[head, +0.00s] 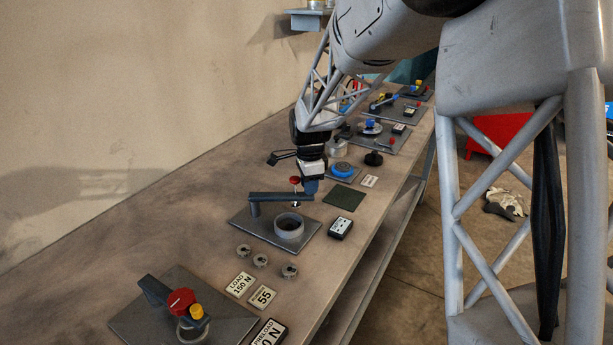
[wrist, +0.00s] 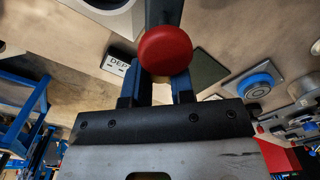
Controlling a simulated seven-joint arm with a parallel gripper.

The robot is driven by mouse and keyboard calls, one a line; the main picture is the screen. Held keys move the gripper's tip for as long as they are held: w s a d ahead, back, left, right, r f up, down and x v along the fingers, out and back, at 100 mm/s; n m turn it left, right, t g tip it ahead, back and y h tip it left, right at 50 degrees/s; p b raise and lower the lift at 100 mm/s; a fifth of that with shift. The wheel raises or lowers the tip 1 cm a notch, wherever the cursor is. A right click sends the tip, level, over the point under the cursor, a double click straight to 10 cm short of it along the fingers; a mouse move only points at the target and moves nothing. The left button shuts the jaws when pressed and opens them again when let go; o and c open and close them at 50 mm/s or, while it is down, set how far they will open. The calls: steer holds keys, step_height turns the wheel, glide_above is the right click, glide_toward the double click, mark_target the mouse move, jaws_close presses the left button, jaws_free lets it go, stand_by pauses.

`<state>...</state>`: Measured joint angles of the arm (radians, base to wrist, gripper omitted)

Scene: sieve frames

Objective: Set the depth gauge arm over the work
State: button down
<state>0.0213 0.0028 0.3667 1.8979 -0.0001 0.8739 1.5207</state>
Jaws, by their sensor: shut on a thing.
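The depth gauge arm (head: 280,197) is a dark bar on a post, on a grey plate (head: 262,232). A red knob (head: 295,180) stands on a thin stem near the bar's free end. The round grey work cup (head: 289,226) sits on the same plate. In the head view the bar passes just behind the cup; I cannot tell whether its end is right above it. My gripper (head: 311,187) is at the bar's free end, shut on the arm. In the wrist view the red knob (wrist: 165,50) shows between the blue fingers (wrist: 165,90) and hides the grip.
A depth card (head: 341,228) and a dark green mat (head: 344,198) lie to the right. Several small rings (head: 261,260) and label cards (head: 240,285) lie in front. A blue round part (head: 342,170) stands behind. Another red-knobbed fixture (head: 181,301) is at lower left.

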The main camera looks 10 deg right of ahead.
steer(key=shift+s+a+m, duration=0.7)
steer(key=shift+s+m, duration=0.35)
steer(key=shift+s, duration=0.2)
steer(key=shift+s+a+m, duration=0.65)
steer(key=shift+s+m, duration=0.35)
steer(key=shift+s, duration=0.2)
steer(key=shift+s+a+m, duration=0.7)
steer(key=shift+s+m, duration=0.35)
steer(key=shift+s, duration=0.2)
steer(key=c, duration=1)
jaws_free()
steer(key=shift+r, duration=0.1)
steer(key=shift+r, duration=3.85)
steer(key=shift+s, duration=0.15)
